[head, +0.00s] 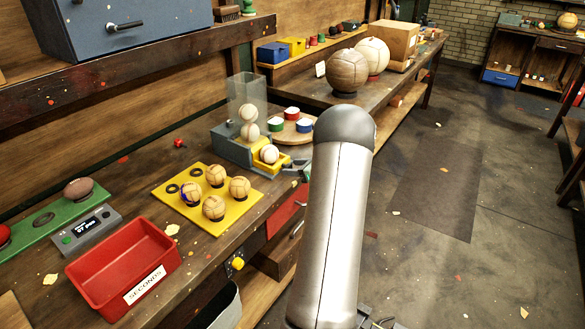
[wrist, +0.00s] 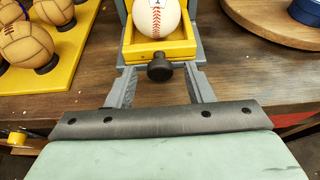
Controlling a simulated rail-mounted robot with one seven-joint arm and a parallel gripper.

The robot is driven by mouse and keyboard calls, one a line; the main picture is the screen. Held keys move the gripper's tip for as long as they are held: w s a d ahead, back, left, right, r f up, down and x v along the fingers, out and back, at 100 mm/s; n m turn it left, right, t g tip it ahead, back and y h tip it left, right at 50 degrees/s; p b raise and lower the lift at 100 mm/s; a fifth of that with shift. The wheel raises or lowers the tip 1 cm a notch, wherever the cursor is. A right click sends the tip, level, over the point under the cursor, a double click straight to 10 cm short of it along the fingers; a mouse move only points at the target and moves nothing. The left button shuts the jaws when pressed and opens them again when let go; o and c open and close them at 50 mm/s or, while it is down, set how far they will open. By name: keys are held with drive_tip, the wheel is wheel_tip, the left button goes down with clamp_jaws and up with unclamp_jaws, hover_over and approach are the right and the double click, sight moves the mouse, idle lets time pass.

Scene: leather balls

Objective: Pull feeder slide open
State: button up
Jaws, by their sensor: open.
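The feeder (head: 229,150) is a grey body with a clear upright tube holding pale balls, on the bench in the head view. Its yellow slide (head: 262,164) shows at the front with a stitched white ball (head: 269,154) in it. In the wrist view the yellow slide (wrist: 183,48) has a dark round knob (wrist: 160,68) on its front, below the ball (wrist: 156,14). My gripper (wrist: 160,78) is open, with one finger either side of the knob. I see a gap on both sides. In the head view my arm hides most of the gripper.
A yellow board (head: 222,217) with several brown balls on dark rings lies left of the feeder. A round wooden board (head: 300,134) with coloured tins stands close behind it. A red SECONDS bin (head: 112,283) sits at the near left of the bench.

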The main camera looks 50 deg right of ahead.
drive_tip(key=b+v, duration=0.1)
drive_tip(key=v, duration=1.5)
drive_tip(key=shift+b, duration=0.35)
drive_tip(key=shift+f, duration=0.1)
drive_tip(key=w+a+r+n+g+y, duration=0.1)
drive_tip(key=w+a+n+g+y, duration=0.4)
drive_tip(key=a, duration=0.9)
drive_tip(key=w+a+r+n+g, duration=0.1)
drive_tip(key=w+a+n+g, duration=0.1)
drive_tip(key=a+n, duration=0.9)
drive_tip(key=s+a+n+g+h, duration=0.2)
drive_tip(key=s+a+n, duration=0.3)
drive_tip(key=a, duration=0.3)
drive_tip(key=s+a+f+n+g+h+p, duration=0.1)
drive_tip(key=s+a+n+g+h, duration=0.1)
drive_tip(key=s+a+n, duration=0.3)
drive_tip(key=s+a+n+g+h, duration=0.1)
drive_tip(key=s+a+n+h, duration=0.1)
drive_tip(key=s+a+n, duration=0.3)
drive_tip(key=a+n, duration=0.3)
drive_tip(key=a, duration=0.3)
drive_tip(key=shift+a+f+n+g+h, duration=0.3)
drive_tip(key=shift+f+n+g, duration=0.05)
drive_tip(key=shift+n+g, duration=0.05)
